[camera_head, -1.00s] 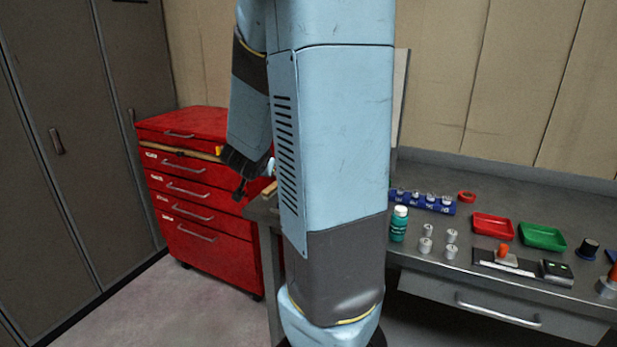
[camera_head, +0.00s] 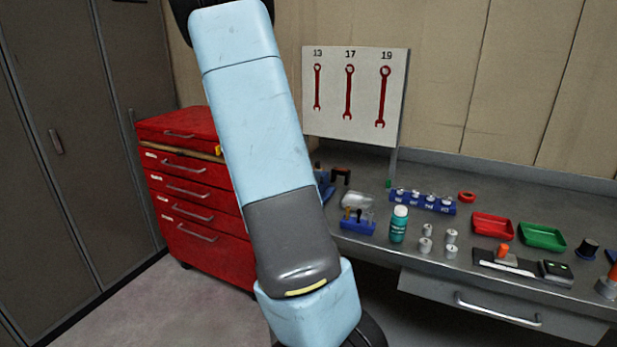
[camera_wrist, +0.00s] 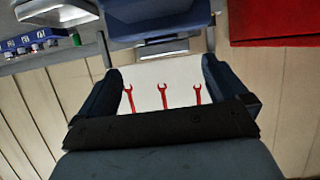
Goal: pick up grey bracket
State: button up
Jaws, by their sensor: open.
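My gripper (camera_wrist: 165,85) shows in the wrist view with its two dark fingers spread apart and nothing between them. Beyond the fingers is the white wrench board. In the head view the gripper's fingers do not show; my arm rises across the middle. I cannot make out a grey bracket for sure. A pale grey piece (camera_head: 357,200) lies on the bench behind a small blue holder (camera_head: 358,224); a pale grey piece (camera_wrist: 55,10) also shows at the wrist view's top left. I cannot tell whether it is the bracket.
The wrench board (camera_head: 340,125) stands behind. A red cabinet (camera_head: 205,260) is left.

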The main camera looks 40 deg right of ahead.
jog(key=shift+w+x, duration=0.2)
jog(key=shift+x, duration=3)
jog(key=shift+a+f, duration=0.15)
jog(key=c, duration=1.2)
jog(key=shift+c, duration=0.6)
jog(key=shift+w, duration=0.1)
